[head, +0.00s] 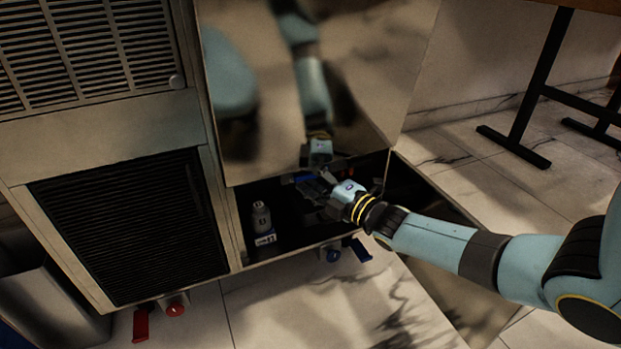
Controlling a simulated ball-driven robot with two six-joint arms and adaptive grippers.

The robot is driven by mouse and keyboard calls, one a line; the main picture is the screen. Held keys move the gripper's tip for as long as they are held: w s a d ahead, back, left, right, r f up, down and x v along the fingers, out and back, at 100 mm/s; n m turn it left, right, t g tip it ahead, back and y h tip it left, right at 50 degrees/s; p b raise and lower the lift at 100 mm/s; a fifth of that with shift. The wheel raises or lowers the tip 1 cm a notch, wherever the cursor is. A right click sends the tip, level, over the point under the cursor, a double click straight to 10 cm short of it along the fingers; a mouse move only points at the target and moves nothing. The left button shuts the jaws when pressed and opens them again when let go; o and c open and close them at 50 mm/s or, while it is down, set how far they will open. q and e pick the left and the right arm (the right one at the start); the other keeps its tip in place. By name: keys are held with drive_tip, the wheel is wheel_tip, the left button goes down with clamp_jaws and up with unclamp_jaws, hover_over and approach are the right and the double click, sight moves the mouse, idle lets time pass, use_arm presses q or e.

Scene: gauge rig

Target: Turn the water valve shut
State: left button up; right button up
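My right gripper (312,187) reaches in from the right to the opening below the shiny panel. Its dark fingers are hard to separate from the dark interior, and I cannot tell whether they are open or hold anything. A small blue patch shows beside the fingertips, too unclear to name. Under the cabinet's front edge, below the gripper and apart from it, are a blue handle (361,250) and a blue round knob (333,255). At the lower left are a red handle (140,325) and a red round knob (175,309). None carries a readable water label. My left gripper is not in view.
The shiny panel (370,60) hangs above and mirrors my arm. A black grille (130,225) is at left, a dark table leg (540,90) at upper right. The tiled floor in front is clear.

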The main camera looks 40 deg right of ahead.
drive_tip(key=s+d, duration=0.1)
drive_tip(key=s, duration=0.7)
drive_tip(key=shift+d, duration=0.1)
idle(0.4)
